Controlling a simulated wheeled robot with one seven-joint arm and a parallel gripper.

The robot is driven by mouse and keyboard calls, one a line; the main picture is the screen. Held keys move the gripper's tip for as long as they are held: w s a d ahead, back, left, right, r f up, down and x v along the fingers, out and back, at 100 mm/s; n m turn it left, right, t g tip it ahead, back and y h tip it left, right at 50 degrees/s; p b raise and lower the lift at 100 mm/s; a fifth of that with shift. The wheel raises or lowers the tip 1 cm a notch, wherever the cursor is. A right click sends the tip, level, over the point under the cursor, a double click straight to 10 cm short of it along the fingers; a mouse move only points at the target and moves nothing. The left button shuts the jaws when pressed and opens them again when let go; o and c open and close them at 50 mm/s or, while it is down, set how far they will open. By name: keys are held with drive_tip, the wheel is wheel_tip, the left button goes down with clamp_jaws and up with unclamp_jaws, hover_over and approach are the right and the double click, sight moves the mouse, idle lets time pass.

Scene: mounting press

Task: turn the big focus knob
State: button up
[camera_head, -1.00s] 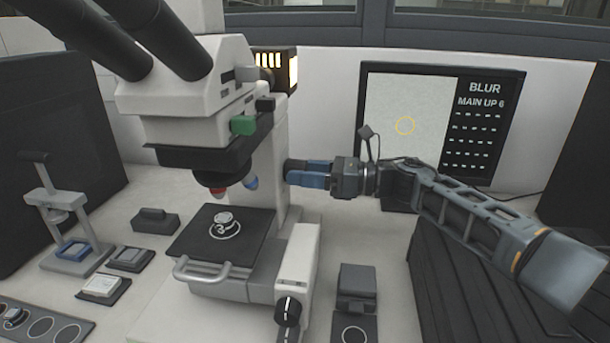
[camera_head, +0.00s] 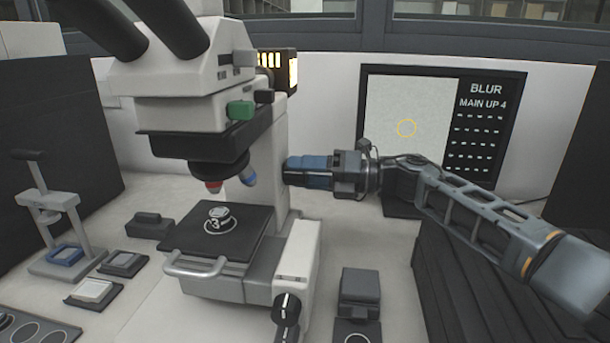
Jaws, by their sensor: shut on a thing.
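The white microscope (camera_head: 270,135) stands in the middle left, with its black stage (camera_head: 190,236) under the objectives. A round sample (camera_head: 219,217) marked 3 lies on the stage. My gripper (camera_head: 288,171) reaches in from the right, its blue fingers level against the right side of the microscope's column. It is shut on the big focus knob, which the dark fingertips hide. The screen (camera_head: 412,110) behind reads BLUR and MAIN UP 4, with a yellow ring on a pale, featureless picture.
A small hand press (camera_head: 50,215) stands at far left, with small trays (camera_head: 95,291) near it. A dark block (camera_head: 360,291) sits right of the microscope's base. Dark ribbed panels lie under my arm at right.

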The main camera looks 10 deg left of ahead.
drive_tip(key=m+p, duration=0.1)
drive_tip(key=m, duration=0.5)
drive_tip(key=shift+w+r, duration=0.1)
drive_tip(key=m+p, duration=0.1)
drive_tip(key=m, duration=0.5)
drive_tip(key=shift+m+p, duration=0.3)
drive_tip(key=shift+p, duration=0.1)
drive_tip(key=m+p, duration=0.1)
drive_tip(key=m, duration=0.5)
drive_tip(key=shift+g+p, duration=0.3)
drive_tip(key=shift+p, duration=0.1)
drive_tip(key=m, duration=0.2)
drive_tip(key=m+p, duration=0.1)
drive_tip(key=m, duration=0.2)
drive_tip(key=shift+d+f, duration=0.1)
drive_tip(key=shift+f, duration=0.1)
drive_tip(key=shift+m, duration=0.4)
drive_tip(key=o, duration=1)
drive_tip(key=shift+o, duration=0.2)
drive_tip(key=d+b, duration=0.1)
drive_tip(key=d, duration=0.6)
drive_tip(key=shift+d, duration=0.35)
